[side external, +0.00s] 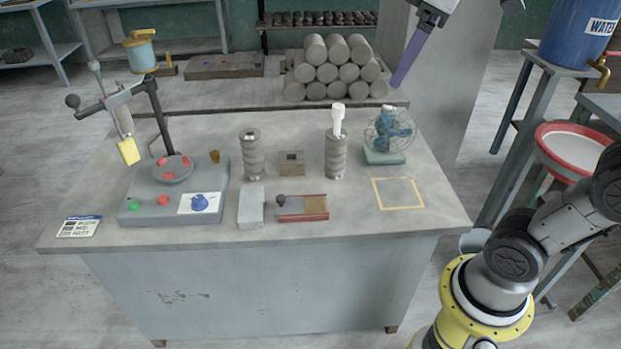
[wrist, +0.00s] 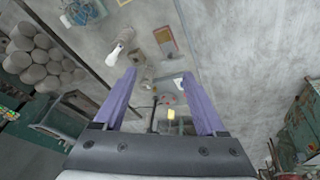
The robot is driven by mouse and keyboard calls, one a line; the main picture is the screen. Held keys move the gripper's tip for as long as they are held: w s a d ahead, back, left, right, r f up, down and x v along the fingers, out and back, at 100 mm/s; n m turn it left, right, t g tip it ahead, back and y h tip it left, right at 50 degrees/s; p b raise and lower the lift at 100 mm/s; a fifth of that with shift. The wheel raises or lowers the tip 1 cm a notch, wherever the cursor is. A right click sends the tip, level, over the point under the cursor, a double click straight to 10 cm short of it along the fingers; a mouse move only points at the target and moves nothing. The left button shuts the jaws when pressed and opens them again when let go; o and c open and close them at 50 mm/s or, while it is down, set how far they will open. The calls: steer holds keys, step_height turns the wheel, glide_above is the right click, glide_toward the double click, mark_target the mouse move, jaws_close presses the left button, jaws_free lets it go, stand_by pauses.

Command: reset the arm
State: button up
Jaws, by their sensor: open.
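My gripper (side external: 399,80) is raised high at the top of the side external view, above the back right of the workbench. One purple finger shows there, pointing down and to the left. In the wrist view my gripper (wrist: 159,76) shows both purple fingers spread apart with nothing between them. Beyond the fingers, far below, lies the grey workbench (side external: 290,228) with its objects. It also shows in the wrist view (wrist: 215,45), tilted. The gripper touches nothing that I can see.
A blue fan (side external: 390,131) and two ribbed columns, one (side external: 252,158) left and one (side external: 336,156) right with a white top, stand upright. A stand with a dish (side external: 173,170) is at left. Clay rolls (side external: 335,72) are stacked behind. A yellow-outlined square (side external: 398,194) is empty.

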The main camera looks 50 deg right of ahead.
steer(key=s+a+f+m+t, duration=0.1)
steer(key=s+a+f+m, duration=0.1)
steer(key=s+f, duration=0.7)
step_height(320, 180, down, 5)
steer(key=shift+f+m+t, duration=0.15)
steer(key=shift+m+t, duration=0.15)
steer(key=shift+m, duration=0.3)
